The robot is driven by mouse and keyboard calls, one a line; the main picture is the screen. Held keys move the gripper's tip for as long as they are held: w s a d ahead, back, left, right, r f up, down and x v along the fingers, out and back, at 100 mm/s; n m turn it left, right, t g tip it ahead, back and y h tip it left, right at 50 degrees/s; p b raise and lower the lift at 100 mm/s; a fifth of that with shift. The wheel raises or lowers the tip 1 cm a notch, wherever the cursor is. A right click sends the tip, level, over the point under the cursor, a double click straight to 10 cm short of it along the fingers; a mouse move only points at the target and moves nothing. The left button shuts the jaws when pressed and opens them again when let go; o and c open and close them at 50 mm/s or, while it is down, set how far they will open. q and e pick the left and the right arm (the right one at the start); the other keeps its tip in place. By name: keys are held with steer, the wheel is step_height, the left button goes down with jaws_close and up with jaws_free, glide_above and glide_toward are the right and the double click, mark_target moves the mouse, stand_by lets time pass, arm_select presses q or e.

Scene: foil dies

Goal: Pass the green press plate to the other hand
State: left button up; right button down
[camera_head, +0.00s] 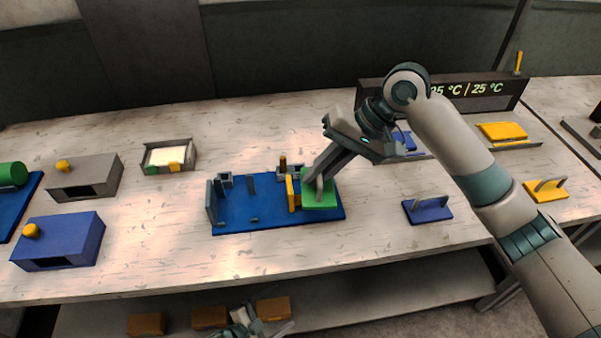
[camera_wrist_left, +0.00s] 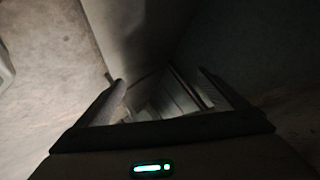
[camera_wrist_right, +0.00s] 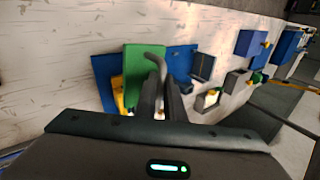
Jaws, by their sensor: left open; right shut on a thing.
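The green press plate (camera_head: 328,203) is at the right end of the blue base (camera_head: 262,222), by a yellow upright piece (camera_head: 291,194). I cannot tell if it rests on the base. My right gripper (camera_head: 316,182) comes in from the right and is shut on the plate's grey handle. In the right wrist view the green plate (camera_wrist_right: 137,68) lies just beyond the fingers (camera_wrist_right: 160,100), which hide part of the handle. My left gripper (camera_head: 258,326) is low at the bottom edge, in front of the table. In the left wrist view its fingers (camera_wrist_left: 162,92) are apart with nothing between them.
A blue box (camera_head: 75,240) and a grey box (camera_head: 95,178) stand at the left. A small tray (camera_head: 168,158) lies behind. A blue handled plate (camera_head: 428,209) and yellow handled plate (camera_head: 546,190) lie at the right. A display (camera_head: 480,92) stands behind. The table's front strip is clear.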

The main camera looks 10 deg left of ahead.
arm_select(q)
steer(key=s+d+r+m+g+h, duration=0.2)
steer(key=d+r+m+h, duration=0.4)
steer(key=r, duration=0.4)
steer(key=s+d+r+m+g+h, duration=0.25)
steer(key=d+r+m, duration=0.35)
steer(key=r, duration=0.5)
steer(key=s+d+r+m+g+h, duration=0.1)
steer(key=s+d+r+m+g, duration=0.1)
steer(key=s+r+m+g, duration=1.6)
arm_select(e)
steer(key=shift+r, duration=0.1)
arm_select(q)
steer(key=w+a+r+m+t+y, duration=0.1)
steer(key=w+a+r+m+t, duration=0.45)
steer(key=w+r, duration=0.4)
steer(key=w+a+r+m+t+y, duration=0.2)
steer(key=w+a+r+m+t, duration=0.3)
steer(key=w, duration=0.8)
steer(key=w+d+f+n+t+h, duration=0.1)
steer(key=w+t+h, duration=0.1)
steer(key=w, duration=0.3)
steer(key=w+f+n+t+h, duration=0.1)
steer(key=w+f+t+h, duration=0.1)
steer(key=w, duration=0.4)
steer(key=shift+d+f+t, duration=0.15)
steer(key=shift+d+t, duration=0.25)
steer(key=shift+t, duration=0.4)
steer(key=shift+n, duration=0.35)
